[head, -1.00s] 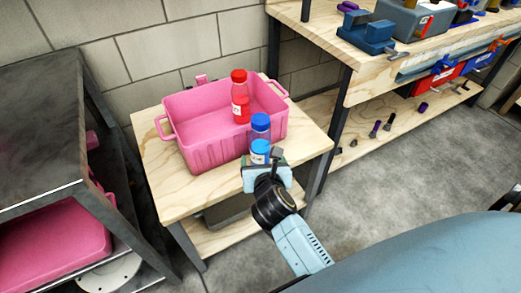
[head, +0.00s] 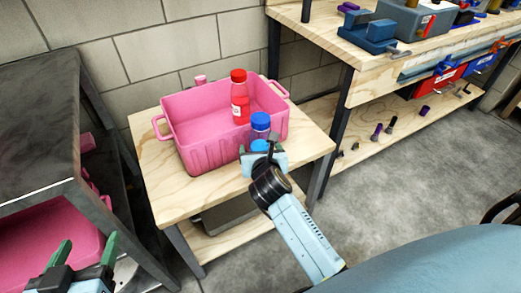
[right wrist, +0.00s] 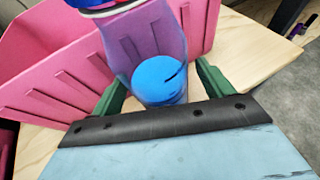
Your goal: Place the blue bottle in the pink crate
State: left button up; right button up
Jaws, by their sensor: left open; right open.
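The blue bottle (head: 260,122) stands upright on a small wooden table, just in front of the pink crate (head: 205,152). It has a dark blue cap and a see-through body. Its lower part is hidden by my right gripper (head: 261,155) in the head view. In the right wrist view the bottle (right wrist: 152,45) is between the green fingers of my right gripper (right wrist: 162,88), which are open around its lower part. My left gripper (head: 84,258) is open and empty at the lower left. The crate is open on top.
A red bottle (head: 239,98) stands in the crate. A dark metal shelf (head: 38,120) with another pink crate (head: 40,250) is at left, near my left gripper. A workbench (head: 345,62) with tools is at right. The small table (head: 180,205) is bare at its front left.

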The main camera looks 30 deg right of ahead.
jog(key=shift+w, duration=0.15)
jog(key=c, duration=1.2)
jog(key=shift+c, duration=0.8)
jog(key=shift+r, duration=0.1)
